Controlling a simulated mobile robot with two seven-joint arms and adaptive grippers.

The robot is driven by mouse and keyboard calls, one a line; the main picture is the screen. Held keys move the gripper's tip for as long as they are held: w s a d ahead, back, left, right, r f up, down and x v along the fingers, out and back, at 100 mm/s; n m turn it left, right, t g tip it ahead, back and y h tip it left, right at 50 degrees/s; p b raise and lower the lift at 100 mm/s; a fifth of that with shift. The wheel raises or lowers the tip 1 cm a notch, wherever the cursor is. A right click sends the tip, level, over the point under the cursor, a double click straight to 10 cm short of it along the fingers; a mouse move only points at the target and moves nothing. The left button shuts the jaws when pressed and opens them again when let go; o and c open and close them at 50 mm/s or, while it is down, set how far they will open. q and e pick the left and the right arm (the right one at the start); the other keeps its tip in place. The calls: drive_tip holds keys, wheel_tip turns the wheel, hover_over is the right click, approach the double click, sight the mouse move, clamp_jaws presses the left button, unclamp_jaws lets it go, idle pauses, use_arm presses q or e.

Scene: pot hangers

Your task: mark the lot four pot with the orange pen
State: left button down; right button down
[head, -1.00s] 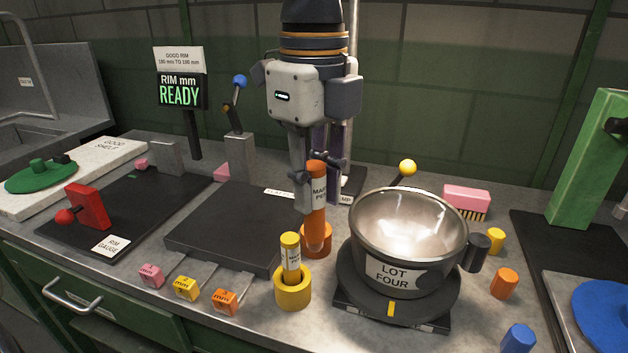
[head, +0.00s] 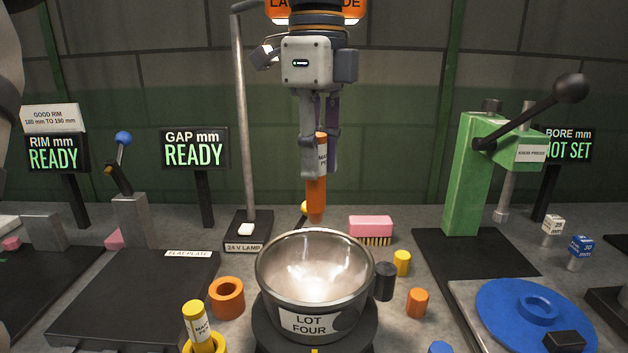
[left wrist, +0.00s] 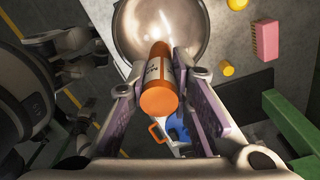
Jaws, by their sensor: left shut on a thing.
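My left gripper (head: 318,160) is shut on the orange pen (head: 317,190), which hangs upright with its tip down, above the back rim of the pot in the head view. In the left wrist view the orange pen (left wrist: 158,92) sits between the fingers, with the pot beyond it. The lot four pot (head: 315,275) is a shiny metal bowl with a "LOT FOUR" label (head: 308,322) on its front. It stands on a dark round turntable (head: 266,335). The orange holder (head: 227,297) to its left is empty. My right gripper is not clearly seen.
A yellow pen (head: 196,322) stands in a yellow holder at the front left. A pink brush (head: 371,229), a black cylinder (head: 385,281) and small yellow and orange cylinders (head: 417,303) lie right of the pot. A lamp post (head: 242,130) rises behind; a green press (head: 467,175) stands right.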

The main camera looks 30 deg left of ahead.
use_arm(q)
wheel_tip(320, 180, down, 15)
drive_tip(key=shift+r, duration=0.15)
idle(0.7)
drive_tip(key=shift+f, duration=0.65)
idle(1.7)
drive_tip(key=shift+r, duration=0.1)
drive_tip(key=shift+r, duration=7.95)
